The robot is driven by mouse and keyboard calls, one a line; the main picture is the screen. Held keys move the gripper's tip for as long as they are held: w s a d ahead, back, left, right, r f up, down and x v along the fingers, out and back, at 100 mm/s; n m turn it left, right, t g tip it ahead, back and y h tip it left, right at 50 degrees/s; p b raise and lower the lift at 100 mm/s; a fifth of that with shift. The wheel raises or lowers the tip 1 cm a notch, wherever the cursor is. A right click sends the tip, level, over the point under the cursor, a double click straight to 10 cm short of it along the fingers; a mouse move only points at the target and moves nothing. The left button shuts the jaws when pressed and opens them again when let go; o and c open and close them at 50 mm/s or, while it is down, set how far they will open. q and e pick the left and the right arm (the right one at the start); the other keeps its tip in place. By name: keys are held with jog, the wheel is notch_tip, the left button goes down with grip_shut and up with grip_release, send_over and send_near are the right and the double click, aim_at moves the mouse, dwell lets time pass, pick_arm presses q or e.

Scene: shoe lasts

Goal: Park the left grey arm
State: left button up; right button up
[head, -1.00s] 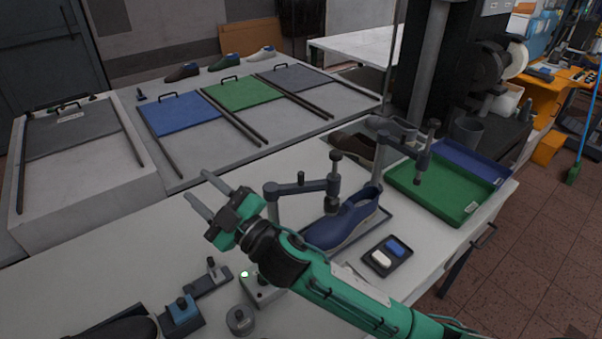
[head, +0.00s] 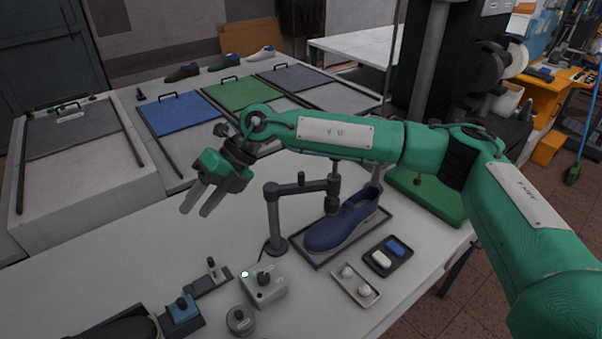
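The left grey arm (head: 300,188) stands on a post (head: 274,220) at the left of the shoe tray. It reaches right, and its upright plunger (head: 333,198) is over the blue shoe (head: 338,226); I cannot tell whether it touches. My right gripper (head: 196,202) is open and empty, over the bench to the left of the post and apart from it. My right arm crosses above the fixture and hides the top of the plunger and most of the second grey arm behind the shoe. My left gripper is not in view.
A grey box with a knob (head: 264,285) and green light stands in front of the post. Nearby are a dish of white knobs (head: 357,286), a small black tray (head: 388,257), a blue clamp block (head: 181,312) and a green tray (head: 425,195). Bench left of the post is clear.

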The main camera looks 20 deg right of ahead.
jog(key=w+d+r+m+t+h, duration=0.1)
jog(key=w+d+r+h, duration=0.15)
jog(key=d, duration=0.45)
jog(key=w+d+r+t+h, duration=0.1)
jog(key=w+d+h, duration=0.25)
jog(key=d, duration=0.25)
notch_tip(320, 180, up, 5)
jog(key=m+h, duration=0.2)
jog(key=h, duration=0.1)
send_over(301, 173)
notch_tip(301, 173, down, 14)
jog(key=p, duration=0.5)
jog(key=shift+r, duration=0.15)
jog(key=shift+c, duration=0.2)
grip_shut()
